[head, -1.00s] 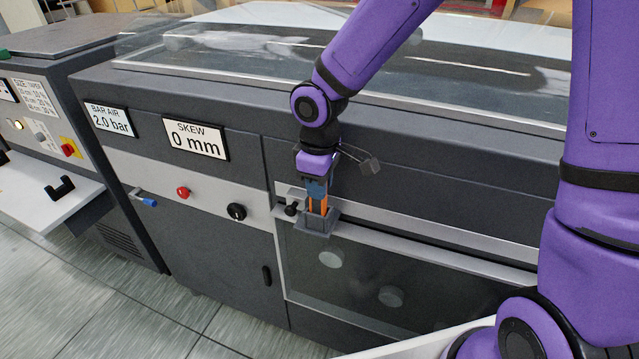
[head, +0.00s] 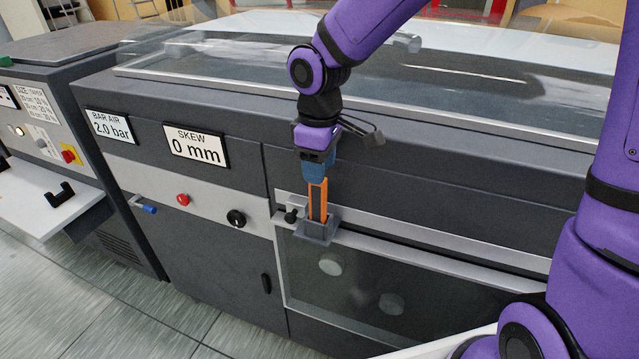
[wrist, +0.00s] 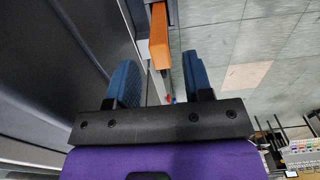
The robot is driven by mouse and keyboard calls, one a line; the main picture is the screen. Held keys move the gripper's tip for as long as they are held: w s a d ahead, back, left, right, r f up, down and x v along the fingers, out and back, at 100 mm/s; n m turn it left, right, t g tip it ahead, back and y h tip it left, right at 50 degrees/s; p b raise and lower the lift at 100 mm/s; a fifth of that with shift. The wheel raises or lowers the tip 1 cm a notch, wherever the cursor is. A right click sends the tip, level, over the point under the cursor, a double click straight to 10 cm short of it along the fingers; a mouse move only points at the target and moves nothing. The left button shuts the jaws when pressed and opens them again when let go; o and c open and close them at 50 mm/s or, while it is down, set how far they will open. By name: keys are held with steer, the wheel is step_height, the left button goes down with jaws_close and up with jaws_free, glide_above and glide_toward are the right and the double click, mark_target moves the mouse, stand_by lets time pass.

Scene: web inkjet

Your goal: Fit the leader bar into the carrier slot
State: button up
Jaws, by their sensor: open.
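The orange leader bar (head: 317,203) stands upright with its lower end in the grey carrier block (head: 318,236) on the machine's front rail. How deep it sits inside the block is hidden. My gripper (head: 316,178) is above, with its blue fingers around or just over the bar's top end. In the wrist view, the blue fingers of my gripper (wrist: 157,64) are spread apart. The orange bar (wrist: 159,45) lies ahead between them, with gaps to both sides.
A black knob on a small bracket (head: 291,214) sits just left of the carrier block. A clear panel (head: 360,275) is below the rail. Signs read SKEW 0 mm (head: 196,146) and BAR AIR 2.0 bar (head: 109,124). The glass-topped machine cover rises behind my gripper.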

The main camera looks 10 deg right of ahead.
step_height(320, 180, up, 5)
steer(key=shift+r, duration=0.2)
steer(key=shift+d, duration=0.1)
steer(key=s+d+r+m+t, duration=0.2)
steer(key=s+d+r+m, duration=0.3)
steer(key=s+d, duration=0.4)
steer(key=s+d+r+m+t, duration=0.3)
steer(key=s+d+r+m, duration=0.2)
steer(key=s+d, duration=0.4)
steer(key=shift+s+d+r+m, duration=0.35)
steer(key=shift+d+m, duration=0.15)
steer(key=shift+m, duration=0.1)
